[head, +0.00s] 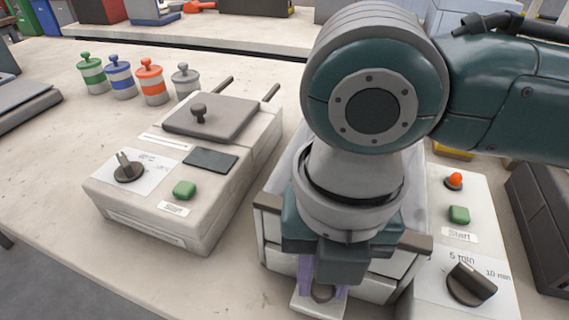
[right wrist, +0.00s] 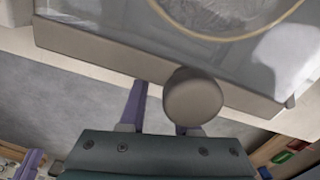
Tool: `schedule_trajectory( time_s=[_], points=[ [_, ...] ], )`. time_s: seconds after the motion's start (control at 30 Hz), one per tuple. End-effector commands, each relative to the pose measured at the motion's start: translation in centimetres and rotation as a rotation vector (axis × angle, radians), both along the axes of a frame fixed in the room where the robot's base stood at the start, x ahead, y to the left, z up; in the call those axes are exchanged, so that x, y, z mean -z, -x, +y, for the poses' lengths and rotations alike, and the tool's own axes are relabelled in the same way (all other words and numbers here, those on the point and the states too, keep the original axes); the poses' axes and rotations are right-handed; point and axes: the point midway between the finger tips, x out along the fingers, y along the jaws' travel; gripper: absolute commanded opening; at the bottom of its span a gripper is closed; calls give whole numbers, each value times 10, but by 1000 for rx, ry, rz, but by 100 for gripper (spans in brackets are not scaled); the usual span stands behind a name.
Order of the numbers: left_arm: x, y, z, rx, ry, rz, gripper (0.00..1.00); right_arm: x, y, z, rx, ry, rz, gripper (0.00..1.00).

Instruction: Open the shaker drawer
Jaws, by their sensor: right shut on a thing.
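The shaker (head: 465,240) stands at the right of the bench, with a green Start button, a red button and a black dial marked 5 min and 10 min. My right gripper (head: 323,280) hangs in front of it, its purple fingers shut on the round drawer knob (head: 322,293). In the right wrist view the knob (right wrist: 193,97) shows at the fingers, against a beige front edge (right wrist: 120,65) of the shaker. My right arm hides much of the shaker, and I cannot tell how far out the drawer is. My left gripper is out of view.
A press-like machine (head: 225,150) with a dark lid, knob and green Start button stands left of the shaker. Several capped jars (head: 152,82) in green, blue, orange and grey stand behind it. A dark box (head: 540,225) is at the far right. The bench's left front is clear.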

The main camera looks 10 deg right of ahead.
Motion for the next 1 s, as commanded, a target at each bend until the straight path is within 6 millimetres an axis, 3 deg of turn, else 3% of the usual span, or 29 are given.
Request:
schedule_trajectory(
  time_s=[1.0],
  points=[
    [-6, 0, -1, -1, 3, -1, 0, -2, 4, 2, 0, 1, 1, 0]
  ],
)
